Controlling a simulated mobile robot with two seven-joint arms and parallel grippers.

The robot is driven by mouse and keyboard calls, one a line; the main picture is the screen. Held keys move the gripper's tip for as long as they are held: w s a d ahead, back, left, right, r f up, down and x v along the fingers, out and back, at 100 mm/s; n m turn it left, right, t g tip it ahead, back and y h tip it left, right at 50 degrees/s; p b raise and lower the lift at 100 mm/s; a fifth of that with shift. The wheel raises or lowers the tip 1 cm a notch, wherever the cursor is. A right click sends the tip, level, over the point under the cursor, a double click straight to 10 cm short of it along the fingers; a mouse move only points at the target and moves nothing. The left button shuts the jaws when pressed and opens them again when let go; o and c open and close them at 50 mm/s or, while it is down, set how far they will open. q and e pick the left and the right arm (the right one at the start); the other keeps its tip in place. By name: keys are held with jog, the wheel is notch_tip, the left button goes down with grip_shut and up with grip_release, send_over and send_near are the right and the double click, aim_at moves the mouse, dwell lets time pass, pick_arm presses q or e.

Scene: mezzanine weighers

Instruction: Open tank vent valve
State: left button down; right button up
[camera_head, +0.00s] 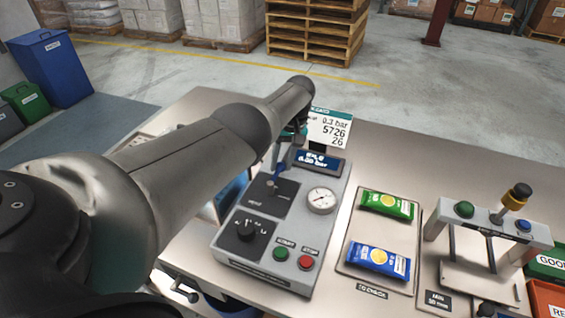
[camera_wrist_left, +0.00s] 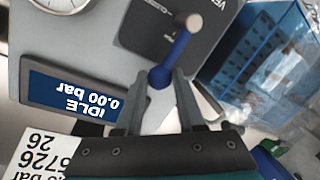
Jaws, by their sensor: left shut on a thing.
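The vent valve is a blue lever (camera_head: 277,172) on a dark square plate (camera_head: 262,197) lettered VENT, on a grey control panel (camera_head: 225,243). In the head view the lever points away from me, towards the display. My left gripper (camera_wrist_left: 162,84) is shut on the outer end of the blue lever (camera_wrist_left: 178,52), with a finger on either side. In the head view my left arm reaches over the panel and hides part of the gripper. The display (camera_head: 319,163) reads IDLE and 0.00 bar; it also shows upside down in the wrist view (camera_wrist_left: 72,103). My right gripper is not in view.
The panel has a round gauge (camera_head: 322,200), a black knob (camera_head: 246,231), a green START button (camera_head: 281,254) and a red STOP button (camera_head: 306,262). Green (camera_head: 388,205) and blue (camera_head: 378,261) packets lie right. A clamp-like stand (camera_head: 490,229) is farther right. A blue crate (camera_wrist_left: 262,55) stands beside the panel.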

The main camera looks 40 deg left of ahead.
pick_arm(q)
jog(key=shift+a+r, duration=0.1)
jog(key=c, duration=0.5)
grip_release()
jog(key=shift+w+r, duration=0.1)
jog(key=shift+r, duration=0.25)
jog(key=r+p, duration=0.2)
jog(key=r, duration=0.1)
jog(key=r+p, duration=0.1)
jog(key=r, duration=0.1)
jog(key=shift+w+d, duration=0.35)
jog(key=shift+w, duration=0.05)
jog(key=shift+w+d+r, duration=0.2)
jog(key=shift+r, duration=1.35)
jog(key=shift+w+d+r, duration=0.2)
jog(key=shift+d+r, duration=0.05)
jog(key=shift+r, duration=1.25)
jog(key=shift+w+d+r, duration=0.2)
jog(key=shift+r, duration=1.35)
